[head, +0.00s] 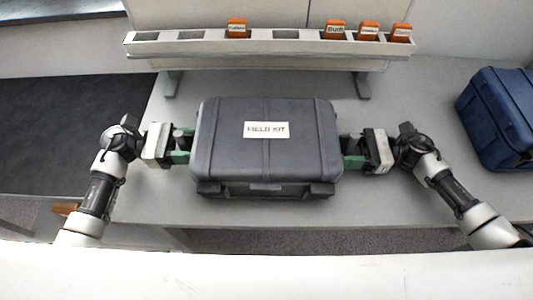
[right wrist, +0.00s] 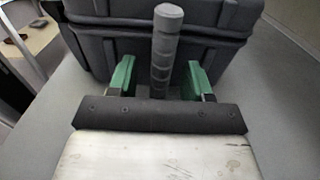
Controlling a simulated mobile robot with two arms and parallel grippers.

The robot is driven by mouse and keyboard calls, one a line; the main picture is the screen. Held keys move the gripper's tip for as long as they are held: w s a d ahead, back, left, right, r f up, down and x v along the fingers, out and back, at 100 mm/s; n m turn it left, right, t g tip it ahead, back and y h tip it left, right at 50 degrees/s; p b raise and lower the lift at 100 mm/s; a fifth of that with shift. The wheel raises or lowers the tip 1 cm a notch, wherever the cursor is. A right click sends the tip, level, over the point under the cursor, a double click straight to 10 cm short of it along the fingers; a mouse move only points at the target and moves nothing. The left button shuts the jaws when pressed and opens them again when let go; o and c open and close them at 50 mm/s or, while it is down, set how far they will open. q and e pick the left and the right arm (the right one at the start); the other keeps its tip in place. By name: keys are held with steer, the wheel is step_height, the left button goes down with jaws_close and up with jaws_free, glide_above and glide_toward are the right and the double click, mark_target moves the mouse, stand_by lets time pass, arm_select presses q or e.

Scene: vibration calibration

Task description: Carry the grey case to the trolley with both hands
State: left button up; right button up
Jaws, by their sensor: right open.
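The grey case (head: 266,150), labelled "FIELD KIT", lies flat on the light table (head: 420,205). My left gripper (head: 184,148) is at the case's left side, its fingertips at or near the wall; whether it is open or shut is hidden. My right gripper (head: 348,152) is at the right side. In the right wrist view the right gripper (right wrist: 160,78) is open, its green fingers on either side of a ribbed grey handle (right wrist: 166,50) on the case (right wrist: 205,35). The fingers are apart from the handle.
A rack (head: 270,42) with several orange-topped items (head: 237,27) stands behind the case. A blue case (head: 500,115) sits at the right of the table. The table is clear between the grey and blue cases.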

arm_select(q)
steer(key=shift+d, duration=0.1)
arm_select(e)
steer(key=shift+a, duration=0.15)
arm_select(q)
jaws_close()
arm_select(e)
jaws_close()
arm_select(q)
steer(key=shift+r, duration=0.1)
arm_select(e)
steer(key=shift+r, duration=0.1)
